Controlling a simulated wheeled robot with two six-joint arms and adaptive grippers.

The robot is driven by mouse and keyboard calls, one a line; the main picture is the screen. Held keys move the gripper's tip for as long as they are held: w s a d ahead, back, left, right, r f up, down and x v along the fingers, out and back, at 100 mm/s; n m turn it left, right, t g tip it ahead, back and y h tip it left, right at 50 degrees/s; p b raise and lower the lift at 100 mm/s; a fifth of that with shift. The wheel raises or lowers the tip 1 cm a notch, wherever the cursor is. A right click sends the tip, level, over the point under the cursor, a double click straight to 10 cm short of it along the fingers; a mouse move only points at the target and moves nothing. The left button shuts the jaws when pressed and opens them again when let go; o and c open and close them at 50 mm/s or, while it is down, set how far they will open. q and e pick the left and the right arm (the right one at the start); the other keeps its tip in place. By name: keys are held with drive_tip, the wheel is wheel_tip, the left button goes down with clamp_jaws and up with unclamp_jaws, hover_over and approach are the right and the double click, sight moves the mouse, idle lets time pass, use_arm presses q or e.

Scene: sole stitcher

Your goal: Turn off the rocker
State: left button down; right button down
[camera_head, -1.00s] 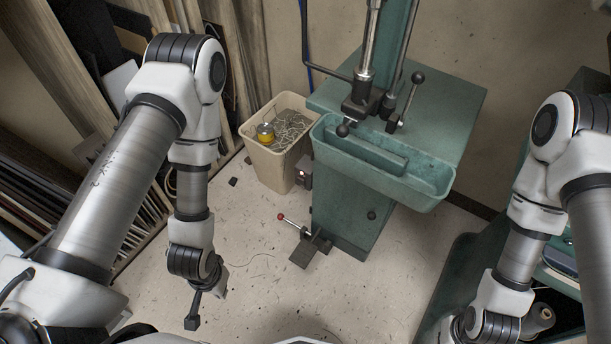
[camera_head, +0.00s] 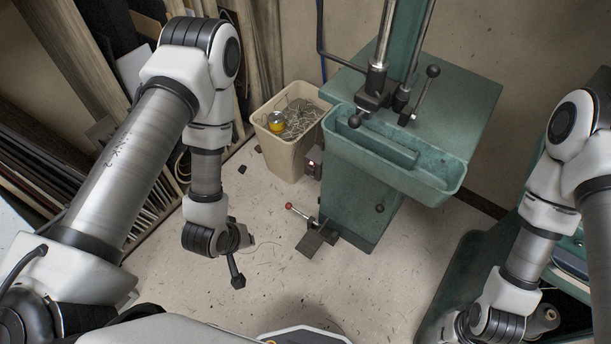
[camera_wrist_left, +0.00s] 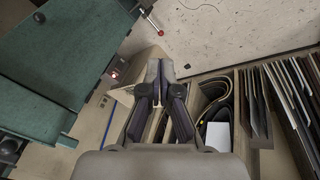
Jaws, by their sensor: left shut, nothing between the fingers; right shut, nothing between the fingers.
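The rocker appears as a small dark switch box (camera_head: 314,162) with a lit reddish spot, on the left side of the green machine (camera_head: 372,205). In the left wrist view the switch box (camera_wrist_left: 115,75) is left of the fingers, its red spot lit. My left gripper (camera_wrist_left: 157,70) is shut and empty there, its fingertips close together and apart from the switch.
A beige bin (camera_head: 283,153) with scraps and a yellow tin stands beside the switch. A pedal (camera_head: 312,243) with a red-tipped lever (camera_head: 290,207) is on the floor before the machine. Boards (camera_head: 55,185) lean at the left.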

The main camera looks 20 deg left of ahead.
use_arm(q)
drive_tip(key=w+d+f+n+t+h+b, duration=0.15)
drive_tip(key=w+f+n+t+b, duration=0.3)
drive_tip(key=w+b, duration=0.5)
drive_tip(key=w+d+f+n+t+h+b, duration=0.1)
drive_tip(key=w+f+n+t+h+b, duration=0.2)
drive_tip(key=w+t+b, duration=0.5)
drive_tip(key=w+a+f+b, duration=0.1)
drive_tip(key=w+f+b, duration=0.2)
drive_tip(key=f+b, duration=0.6)
drive_tip(key=w+a+f+t+h+b, duration=0.1)
drive_tip(key=w+f+b, duration=0.3)
drive_tip(key=f+b, duration=0.5)
drive_tip(key=a+b, duration=0.1)
drive_tip(key=b, duration=0.5)
drive_tip(key=shift+a+n+b, duration=0.15)
drive_tip(key=shift+n+b, duration=0.2)
drive_tip(key=shift+b, duration=0.05)
drive_tip(key=shift+t, duration=0.25)
